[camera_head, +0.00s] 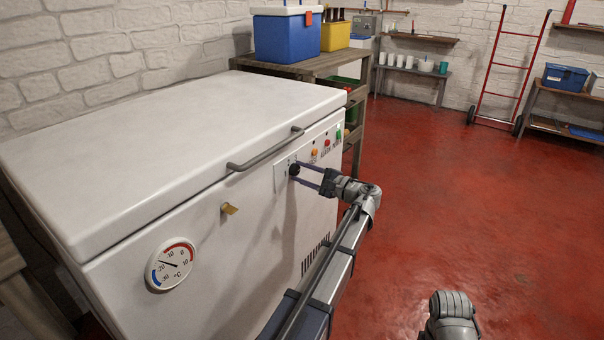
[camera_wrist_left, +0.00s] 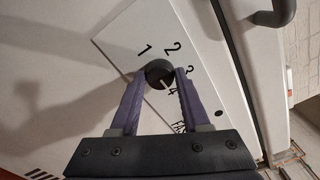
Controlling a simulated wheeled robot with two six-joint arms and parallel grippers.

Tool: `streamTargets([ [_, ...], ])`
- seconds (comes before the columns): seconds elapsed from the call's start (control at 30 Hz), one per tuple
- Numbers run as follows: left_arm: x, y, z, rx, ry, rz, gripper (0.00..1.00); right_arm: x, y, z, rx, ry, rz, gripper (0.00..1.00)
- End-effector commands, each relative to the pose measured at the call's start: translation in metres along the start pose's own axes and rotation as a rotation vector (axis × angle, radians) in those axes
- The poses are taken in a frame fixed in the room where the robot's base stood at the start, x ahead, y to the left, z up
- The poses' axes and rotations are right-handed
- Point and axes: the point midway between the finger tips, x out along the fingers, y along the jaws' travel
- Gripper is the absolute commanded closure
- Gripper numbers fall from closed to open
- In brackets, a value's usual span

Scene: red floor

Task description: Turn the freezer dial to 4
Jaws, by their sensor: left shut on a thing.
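The white chest freezer (camera_head: 190,185) stands at the left of the head view. Its small black dial (camera_head: 294,169) sits on a pale plate on the front. In the left wrist view the dial (camera_wrist_left: 158,71) is a round black knob with a light mark that points to the lower right, toward the 4 side. The plate's numbers 1, 2, 3 and 4 show around it, with more lettering partly hidden. My left gripper (camera_wrist_left: 160,76) has its purple fingers shut on the dial, one on each side. My right gripper is out of view.
A round thermometer (camera_head: 172,265), a brass lock (camera_head: 229,209) and a lid handle (camera_head: 266,149) are on the freezer. Coloured lights sit right of the dial. A wooden shelf with a blue cooler (camera_head: 287,36) stands behind. The red floor at right is clear.

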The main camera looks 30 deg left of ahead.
Motion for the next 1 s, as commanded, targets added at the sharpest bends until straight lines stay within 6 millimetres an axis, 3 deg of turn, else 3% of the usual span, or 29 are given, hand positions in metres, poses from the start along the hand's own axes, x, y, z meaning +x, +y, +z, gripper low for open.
streamTargets([
  [0.63, -0.0007, 0.0005, -0.0006, 0.045, 0.002, 0.002, 1.0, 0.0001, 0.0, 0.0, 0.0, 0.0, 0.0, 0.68],
  [0.67, -0.0007, 0.0005, -0.0006, 0.045, 0.002, 0.002, 0.52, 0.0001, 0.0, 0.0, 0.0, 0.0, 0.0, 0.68],
  [0.9, -0.0004, 0.0003, -0.0003, 0.044, 0.001, 0.001, 0.25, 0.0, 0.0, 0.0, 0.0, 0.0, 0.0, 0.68],
  [1.0, -0.0003, 0.0002, -0.0002, 0.043, 0.001, 0.001, 0.24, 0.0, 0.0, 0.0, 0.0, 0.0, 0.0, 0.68],
])
